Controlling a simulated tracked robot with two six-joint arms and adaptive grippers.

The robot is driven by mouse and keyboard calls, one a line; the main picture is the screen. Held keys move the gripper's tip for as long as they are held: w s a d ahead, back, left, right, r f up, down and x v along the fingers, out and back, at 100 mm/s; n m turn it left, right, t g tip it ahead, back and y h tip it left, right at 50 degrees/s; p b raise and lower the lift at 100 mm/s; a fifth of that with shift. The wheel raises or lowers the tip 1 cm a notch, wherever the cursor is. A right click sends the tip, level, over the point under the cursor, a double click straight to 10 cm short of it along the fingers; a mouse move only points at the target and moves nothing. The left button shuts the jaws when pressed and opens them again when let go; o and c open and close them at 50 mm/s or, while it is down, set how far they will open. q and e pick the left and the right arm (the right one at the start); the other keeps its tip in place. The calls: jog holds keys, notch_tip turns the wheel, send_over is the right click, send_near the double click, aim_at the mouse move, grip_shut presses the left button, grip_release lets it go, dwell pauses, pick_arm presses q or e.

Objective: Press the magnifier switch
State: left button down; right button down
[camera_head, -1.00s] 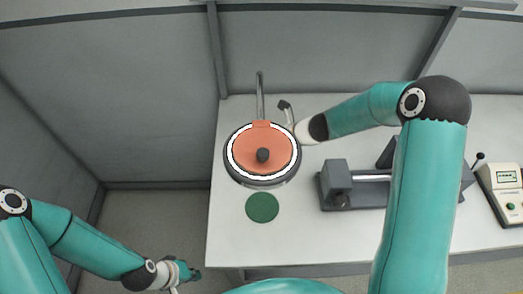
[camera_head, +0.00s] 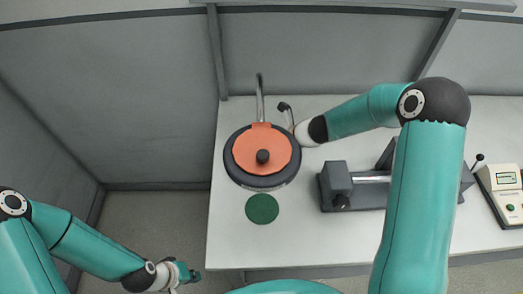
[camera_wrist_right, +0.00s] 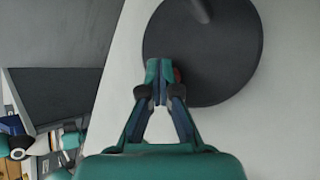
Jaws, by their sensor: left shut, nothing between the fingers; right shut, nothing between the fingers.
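The magnifier (camera_head: 239,174) stands at the table's left end, with a round dark head, an orange cover with a black knob, and a grey post behind. No light shows around its cover. My right gripper (camera_wrist_right: 158,82) is shut, its fingertips over the edge of a dark disc (camera_wrist_right: 215,60) with a grey post. A small red part (camera_wrist_right: 177,75), perhaps the switch, shows beside the fingertips, mostly hidden by them; I cannot tell if they touch. In the head view the right fingertips are hidden at the magnifier's right. My left gripper (camera_head: 188,274) is shut and empty, left of the table.
A green disc (camera_head: 262,209) lies in front of the magnifier. A dark grey fixture (camera_head: 336,180) stands to the right, partly behind my right arm. A cream box (camera_head: 501,190) with a display and green button is at the far right. Grey panels close the back.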

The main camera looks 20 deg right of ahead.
jog(key=shift+r+p, duration=0.4)
jog(key=shift+r, duration=0.25)
notch_tip(320, 180, up, 5)
jog(key=p, duration=0.5)
jog(key=shift+r, duration=0.1)
dwell(0.6)
